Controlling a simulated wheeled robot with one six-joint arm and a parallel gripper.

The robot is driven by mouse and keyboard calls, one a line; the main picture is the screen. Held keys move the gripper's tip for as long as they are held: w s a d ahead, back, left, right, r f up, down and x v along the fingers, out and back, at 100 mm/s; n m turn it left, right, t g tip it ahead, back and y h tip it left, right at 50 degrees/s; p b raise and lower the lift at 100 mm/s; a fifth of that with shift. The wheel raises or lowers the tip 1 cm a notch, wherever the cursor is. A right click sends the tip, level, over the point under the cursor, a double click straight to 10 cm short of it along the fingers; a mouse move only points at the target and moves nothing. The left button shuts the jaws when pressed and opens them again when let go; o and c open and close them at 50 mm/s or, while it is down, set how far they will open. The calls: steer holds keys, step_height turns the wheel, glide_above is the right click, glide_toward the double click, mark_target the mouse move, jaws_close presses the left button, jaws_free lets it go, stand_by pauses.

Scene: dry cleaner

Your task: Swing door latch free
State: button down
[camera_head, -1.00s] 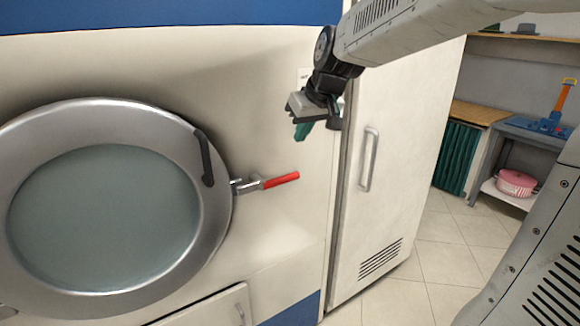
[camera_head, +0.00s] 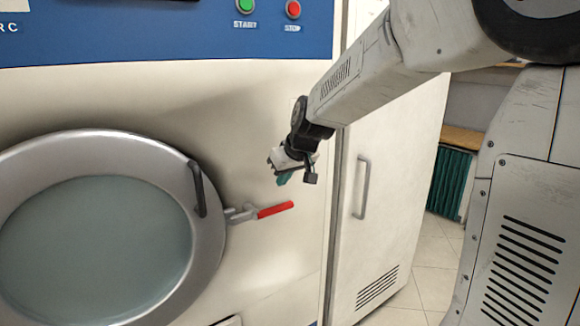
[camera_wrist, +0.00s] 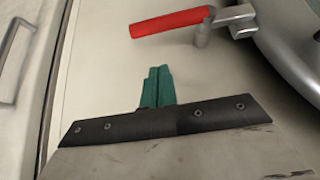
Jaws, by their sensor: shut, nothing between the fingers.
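The door latch is a metal lever with a red handle (camera_head: 275,209), beside the right rim of the round machine door (camera_head: 212,250). The handle points right and slightly up in the head view. The door lies against the machine front. My gripper (camera_head: 284,179) is just above the handle's right end in the head view, apart from it as far as I can tell. In the wrist view the green fingers (camera_wrist: 157,86) are together and empty, and the red handle (camera_wrist: 172,22) lies beyond their tips.
A black door grip (camera_head: 197,190) is on the door rim, left of the latch. Green START (camera_head: 245,6) and red STOP (camera_head: 293,9) buttons are on the blue panel above. A white cabinet door with a handle (camera_head: 361,187) stands to the right.

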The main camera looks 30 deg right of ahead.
step_height(320, 180, down, 5)
steer(key=shift+f, duration=0.1)
steer(key=shift+d, duration=0.1)
stand_by(0.5)
steer(key=shift+f, duration=0.15)
